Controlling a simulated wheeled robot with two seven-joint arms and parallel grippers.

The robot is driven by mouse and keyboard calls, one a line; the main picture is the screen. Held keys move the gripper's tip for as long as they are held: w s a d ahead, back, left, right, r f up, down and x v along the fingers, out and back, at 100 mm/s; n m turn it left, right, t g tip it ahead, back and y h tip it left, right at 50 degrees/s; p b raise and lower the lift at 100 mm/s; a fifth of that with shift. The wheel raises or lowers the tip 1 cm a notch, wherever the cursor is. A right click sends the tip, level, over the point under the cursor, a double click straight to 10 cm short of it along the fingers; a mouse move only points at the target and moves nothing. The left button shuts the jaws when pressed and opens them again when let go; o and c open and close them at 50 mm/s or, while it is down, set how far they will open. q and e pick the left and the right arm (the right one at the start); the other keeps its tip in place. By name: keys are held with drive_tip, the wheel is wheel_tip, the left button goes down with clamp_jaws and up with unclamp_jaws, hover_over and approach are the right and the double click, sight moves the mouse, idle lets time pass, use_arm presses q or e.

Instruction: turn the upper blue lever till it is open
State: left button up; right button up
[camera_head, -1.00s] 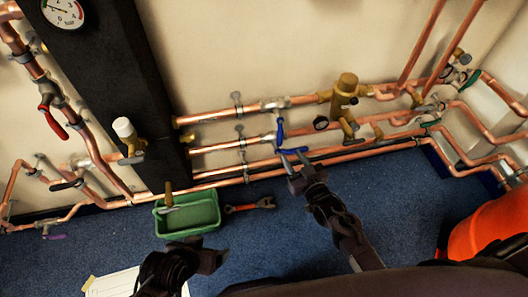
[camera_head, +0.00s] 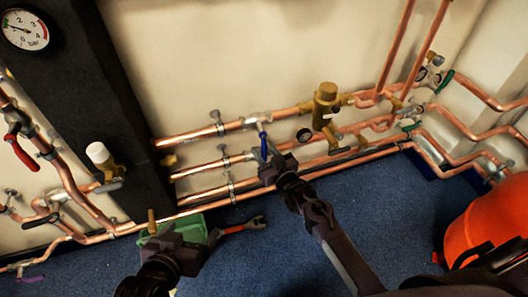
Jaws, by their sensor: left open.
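The upper blue lever (camera_head: 263,146) hangs down from its valve (camera_head: 258,120) on the upper copper pipe, roughly across the pipe's line. The valve on the pipe below (camera_head: 250,157) is partly in view; any lever on it is hidden by my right gripper. My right gripper (camera_head: 274,163) is just below the upper blue lever's lower end, overlapping it in the view; I cannot tell whether they touch. Its fingers are hidden, so its opening is unclear. My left gripper (camera_head: 170,232) is open in front of the green tray, away from the levers.
A green tray (camera_head: 196,226) and an orange-handled tool (camera_head: 240,227) lie on the blue carpet. A black column (camera_head: 95,90) stands left. An orange object (camera_head: 490,235) is at lower right.

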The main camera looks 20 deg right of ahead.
drive_tip(key=shift+c, duration=0.3)
clamp_jaws()
